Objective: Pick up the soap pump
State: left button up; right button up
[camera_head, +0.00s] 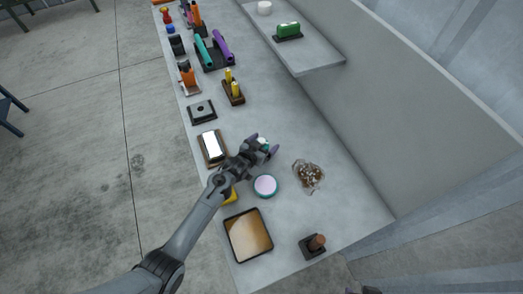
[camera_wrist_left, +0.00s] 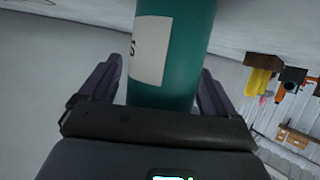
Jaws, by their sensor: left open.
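The soap pump (camera_wrist_left: 175,55) is a teal bottle with a white label, seen close up in the left wrist view. It stands between the two dark fingers of my left gripper (camera_wrist_left: 158,92), which are open, with a visible gap on the left side. The bottle's top and base are outside that view. In the head view my left gripper (camera_head: 262,147) reaches over the counter, and only a small teal and white part of the pump (camera_head: 264,145) shows between the fingers.
On the counter (camera_head: 340,215) near my left arm are a round pink-and-teal tin (camera_head: 265,186), a clear bag of brown pieces (camera_head: 308,174), a tan-filled tray (camera_head: 248,235), a stamp-like block (camera_head: 313,245) and a white-topped pad (camera_head: 212,147). A wall (camera_head: 420,130) runs along the right.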

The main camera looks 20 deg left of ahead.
pick_arm(q)
jog(key=c, duration=1.1)
jog(key=shift+c, duration=0.7)
jog(key=shift+r, duration=0.1)
